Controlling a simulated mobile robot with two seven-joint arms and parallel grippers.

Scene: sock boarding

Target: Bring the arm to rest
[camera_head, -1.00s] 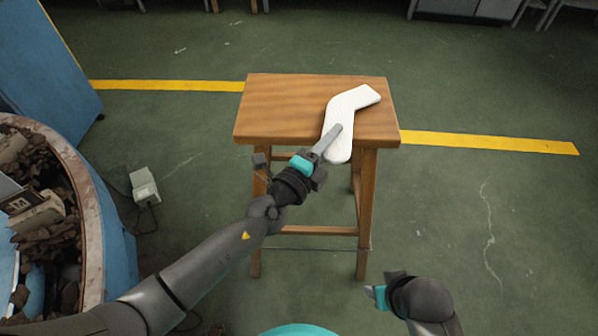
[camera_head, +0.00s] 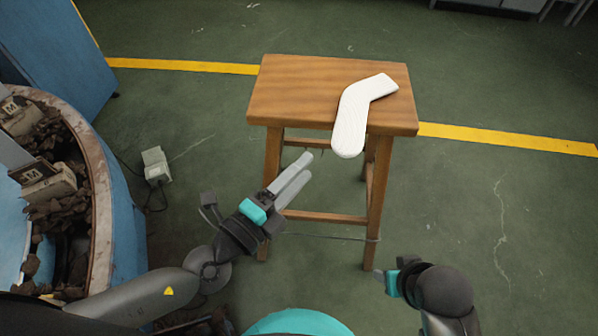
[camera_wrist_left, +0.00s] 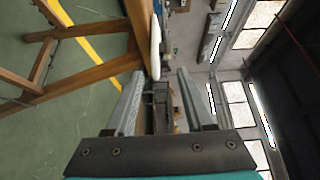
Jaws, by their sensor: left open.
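My left gripper (camera_head: 300,172) is open and empty in front of the wooden stool, below the level of its seat and apart from it. In the left wrist view, its two fingers (camera_wrist_left: 157,95) stand apart with nothing between them. A white sock-shaped board (camera_head: 352,118) lies on the stool's seat (camera_head: 295,92), with its lower end jutting past the front edge. The board also shows edge-on in the left wrist view (camera_wrist_left: 155,50). My right gripper (camera_head: 386,278) is low at the right, and its fingers are mostly hidden by its wrist.
A round blue bin (camera_head: 125,210) with a rusty rim, filled with dark brown pieces, stands at the left. A small grey box (camera_head: 155,165) with a cable sits on the floor beside it. The green floor right of the stool is clear.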

